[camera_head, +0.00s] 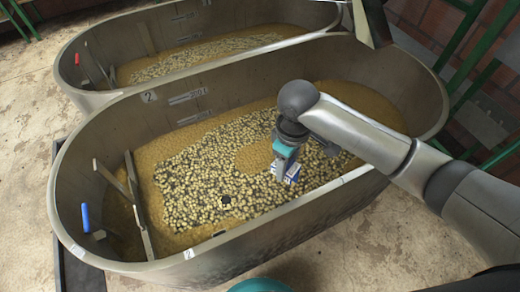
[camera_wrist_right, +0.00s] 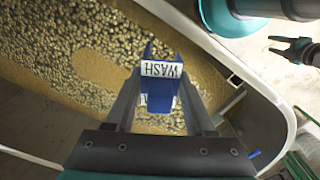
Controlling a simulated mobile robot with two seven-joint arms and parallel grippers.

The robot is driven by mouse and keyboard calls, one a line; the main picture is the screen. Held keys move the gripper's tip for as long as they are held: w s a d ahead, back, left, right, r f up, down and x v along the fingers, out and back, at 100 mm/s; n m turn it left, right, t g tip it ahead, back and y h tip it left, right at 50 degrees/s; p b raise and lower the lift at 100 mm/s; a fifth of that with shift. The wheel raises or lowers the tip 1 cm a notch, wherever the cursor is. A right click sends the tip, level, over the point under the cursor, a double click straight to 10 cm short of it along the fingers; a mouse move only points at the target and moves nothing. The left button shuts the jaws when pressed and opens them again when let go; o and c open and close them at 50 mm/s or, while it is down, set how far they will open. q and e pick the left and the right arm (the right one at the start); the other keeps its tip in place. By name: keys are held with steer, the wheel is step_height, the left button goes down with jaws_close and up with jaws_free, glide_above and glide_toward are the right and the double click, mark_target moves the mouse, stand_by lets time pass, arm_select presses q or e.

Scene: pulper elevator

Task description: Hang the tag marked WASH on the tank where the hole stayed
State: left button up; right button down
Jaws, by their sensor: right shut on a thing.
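My right gripper (camera_head: 285,160) is over the near tank (camera_head: 120,267), shut on a blue tag (camera_head: 292,174) with a white label. In the right wrist view the tag (camera_wrist_right: 163,92) sits between the fingers and its label reads WASH, upside down. The near tank carries a plate with a 2. Its floating beans surround a bare tan patch (camera_head: 255,157), just left of my gripper. The far tank (camera_head: 90,97) holds a similar bean layer, and I see no such patch there. My left gripper (camera_wrist_right: 288,50) shows small at the right wrist view's edge, its fingers apart.
A blue handle (camera_head: 85,217) is inside the near tank's left end, beside an upright board (camera_head: 138,205). A red handle (camera_head: 77,58) is in the far tank. Green metal frames (camera_head: 480,60) stand at the right. Concrete floor is open in front.

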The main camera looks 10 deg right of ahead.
steer(key=w+a+f+n+b, duration=0.2)
steer(key=w+a+f+n, duration=0.35)
steer(key=n, duration=0.75)
steer(key=shift+s+d+r+p, duration=0.25)
steer(key=shift+s+d+p, duration=0.2)
steer(key=shift+s+p, duration=0.3)
steer(key=shift+s+d+r+p, duration=0.2)
steer(key=shift+s+d+p, duration=0.2)
steer(key=shift+s+p, duration=0.4)
steer(key=shift+s+d+r+p, duration=0.25)
steer(key=shift+s+d+p, duration=0.3)
steer(key=shift+p, duration=0.35)
steer(key=p, duration=0.2)
glide_above(288, 208)
steer(key=shift+f, duration=0.1)
arm_select(q)
steer(key=shift+w+r+b, duration=0.2)
steer(key=shift+r+b, duration=0.25)
steer(key=shift+r, duration=0.3)
steer(key=shift+w+r+b, duration=0.2)
steer(key=shift+r+b, duration=0.25)
steer(key=shift+r, duration=0.25)
arm_select(e)
steer(key=shift+f, duration=1.95)
